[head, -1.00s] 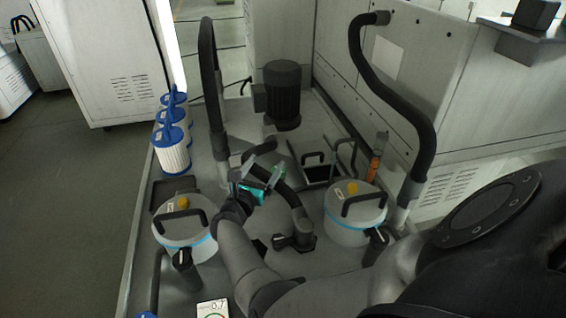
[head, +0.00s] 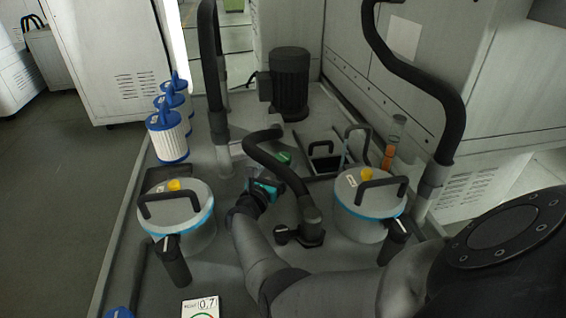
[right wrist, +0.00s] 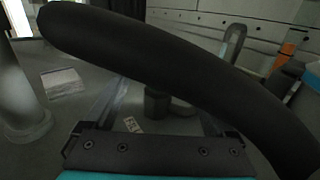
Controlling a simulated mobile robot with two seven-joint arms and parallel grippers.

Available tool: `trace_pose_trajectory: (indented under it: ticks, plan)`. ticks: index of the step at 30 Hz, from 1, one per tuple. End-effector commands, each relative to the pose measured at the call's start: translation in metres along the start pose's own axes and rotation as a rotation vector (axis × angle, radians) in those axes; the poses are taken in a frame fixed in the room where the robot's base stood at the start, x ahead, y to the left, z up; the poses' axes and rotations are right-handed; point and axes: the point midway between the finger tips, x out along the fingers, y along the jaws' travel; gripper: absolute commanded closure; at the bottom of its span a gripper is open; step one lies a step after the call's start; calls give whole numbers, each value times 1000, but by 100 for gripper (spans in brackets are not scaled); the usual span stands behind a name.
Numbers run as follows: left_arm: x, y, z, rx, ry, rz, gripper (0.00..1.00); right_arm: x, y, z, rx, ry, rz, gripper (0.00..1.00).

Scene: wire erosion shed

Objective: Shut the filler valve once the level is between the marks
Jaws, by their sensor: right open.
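A clear upright tube (head: 396,130) with orange in its lower part (head: 388,158) stands at the right; its marks are too small to read. I cannot tell for sure which part is the filler valve. A black lever-like fitting (head: 297,236) sits at the foot of the curved black hose (head: 268,150), and a small green part (head: 284,157) shows behind that hose. My right gripper (head: 268,184) is open beside the hose, its fingers partly hidden. In the right wrist view the hose (right wrist: 180,62) crosses close in front of the open gripper (right wrist: 155,138). My left gripper is out of view.
Two lidded canisters (head: 190,240) (head: 362,229) with black handles flank my right arm. White-and-blue filters (head: 168,139) stand in a row at the left edge. A black motor (head: 290,80) stands behind. A gauge (head: 201,307) is at the bottom.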

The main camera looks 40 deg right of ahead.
Motion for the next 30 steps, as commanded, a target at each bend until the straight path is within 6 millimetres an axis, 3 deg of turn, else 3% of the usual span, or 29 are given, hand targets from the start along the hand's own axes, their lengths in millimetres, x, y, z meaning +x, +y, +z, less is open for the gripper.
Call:
trace_pose_trajectory:
  ticks: [3,9,20,30]
  plan:
    - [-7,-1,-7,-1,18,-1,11,16,0,-1,0,-1,-1,11]
    - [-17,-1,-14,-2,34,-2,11,30,0,0,0,-1,-1,11]
    - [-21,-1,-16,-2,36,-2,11,33,0,0,0,0,0,11]
    - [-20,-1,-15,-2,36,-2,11,32,0,0,0,0,0,48]
